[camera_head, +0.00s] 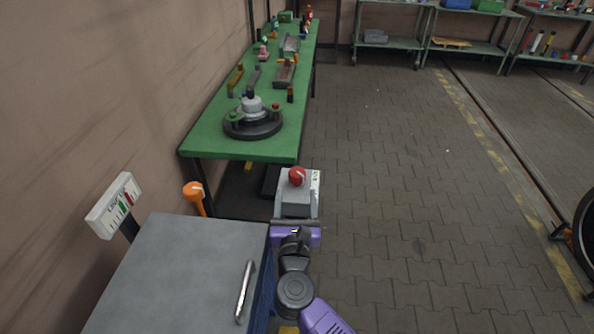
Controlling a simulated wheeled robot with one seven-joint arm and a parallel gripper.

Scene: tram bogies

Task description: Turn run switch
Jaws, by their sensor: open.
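A grey box with a round red knob (297,177), which may be the run switch, stands just past the front end of the green bench. A pale label shows at its right side. An orange handle (194,193) with a white mark stands behind the grey cabinet, to the left; which of the two is the switch I cannot tell for sure. My gripper (297,216), with a purple body, is open and empty right in front of the grey box, below the red knob in the picture. Whether its fingers touch the box I cannot tell.
A grey-topped cabinet (190,270) with a silver bar handle (243,292) is at the lower left. A white sign (115,205) with green and red marks stands beside it. The green bench (225,146) carries several parts. The paved floor (420,190) to the right is clear.

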